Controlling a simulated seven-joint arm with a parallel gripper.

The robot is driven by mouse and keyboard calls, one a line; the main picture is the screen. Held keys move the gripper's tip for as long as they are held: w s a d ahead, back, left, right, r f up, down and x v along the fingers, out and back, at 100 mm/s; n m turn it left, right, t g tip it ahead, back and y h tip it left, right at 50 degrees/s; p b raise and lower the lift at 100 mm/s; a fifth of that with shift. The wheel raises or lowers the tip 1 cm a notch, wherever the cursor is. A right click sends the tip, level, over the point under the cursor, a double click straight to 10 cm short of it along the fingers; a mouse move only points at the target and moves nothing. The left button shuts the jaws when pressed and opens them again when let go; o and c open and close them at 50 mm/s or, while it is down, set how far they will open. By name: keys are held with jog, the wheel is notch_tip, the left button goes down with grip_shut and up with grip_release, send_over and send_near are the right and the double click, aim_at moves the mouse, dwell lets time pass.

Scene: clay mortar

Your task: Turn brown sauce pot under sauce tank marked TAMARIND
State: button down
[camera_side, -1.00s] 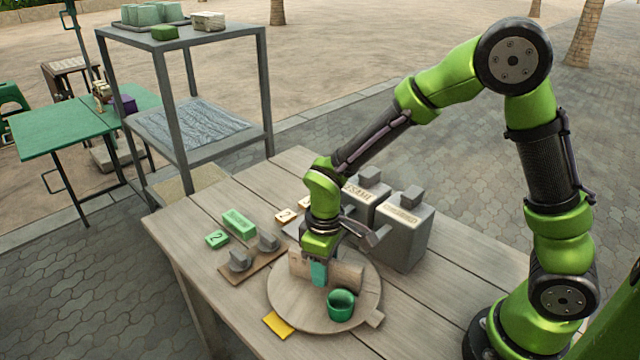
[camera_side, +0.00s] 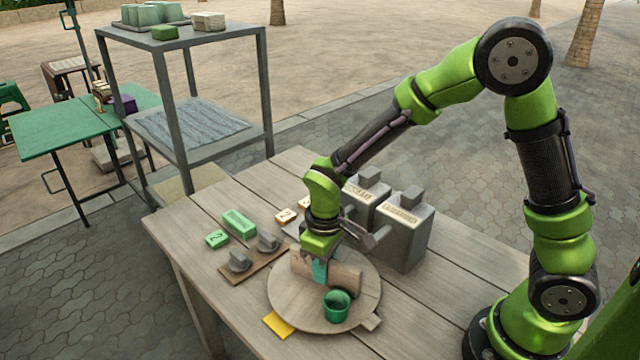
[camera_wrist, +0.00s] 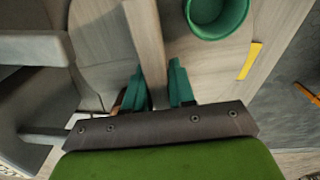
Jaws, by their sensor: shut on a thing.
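A round wooden turntable (camera_side: 290,315) lies on the table, with an upright wooden divider (camera_side: 345,278) across it. My gripper (camera_side: 319,268) is shut on the divider. In the wrist view its teal fingers (camera_wrist: 156,75) stand on both sides of the divider (camera_wrist: 146,35). A green pot (camera_side: 336,306) sits on the near side of the turntable; it also shows in the wrist view (camera_wrist: 216,15). No brown pot shows clearly; the far side is hidden by the divider and my gripper. Two grey tanks (camera_side: 404,240) (camera_side: 362,208) stand behind; I cannot read their labels clearly.
A board with grey knobs (camera_side: 240,262) lies to the left, near green blocks (camera_side: 238,223). A yellow tag (camera_side: 278,325) lies by the turntable's front left edge. Small numbered tiles (camera_side: 286,215) lie behind. A grey shelf (camera_side: 185,95) stands beyond the table.

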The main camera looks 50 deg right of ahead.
jog(key=shift+r+m, duration=0.1)
jog(key=shift+m, duration=9.7)
jog(key=c, duration=1)
grip_release()
jog(key=shift+c, duration=0.2)
jog(key=shift+r, duration=0.1)
notch_tip(320, 180, up, 17)
jog(key=shift+f, duration=0.2)
